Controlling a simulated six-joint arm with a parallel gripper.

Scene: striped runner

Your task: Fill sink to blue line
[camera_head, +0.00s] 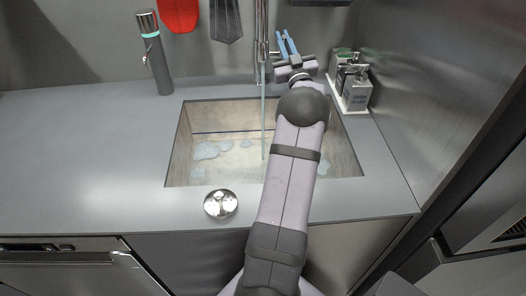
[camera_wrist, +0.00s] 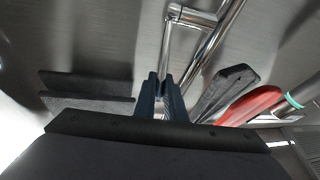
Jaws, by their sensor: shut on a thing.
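The sink (camera_head: 345,160) is set into the grey counter. A thin stream of water (camera_head: 263,125) falls into it from the tall metal faucet (camera_head: 262,30). Pale foam patches (camera_head: 207,151) lie in the basin. A thin dark line (camera_head: 215,132) crosses the basin's back wall above the foam; the exact water level is hard to tell. My gripper (camera_head: 287,42), with blue fingers, is beside the faucet on its right. In the wrist view, my gripper (camera_wrist: 162,82) is shut on the thin faucet lever (camera_wrist: 166,48). My arm hides part of the sink's right side.
Soap dispensers (camera_head: 354,88) stand on a tray at the right. A grey cylinder with a teal band (camera_head: 155,60) stands at the back left. A round metal dish (camera_head: 220,204) sits at the front edge. Red (camera_head: 178,12) and dark (camera_head: 226,20) utensils hang behind. The left counter is clear.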

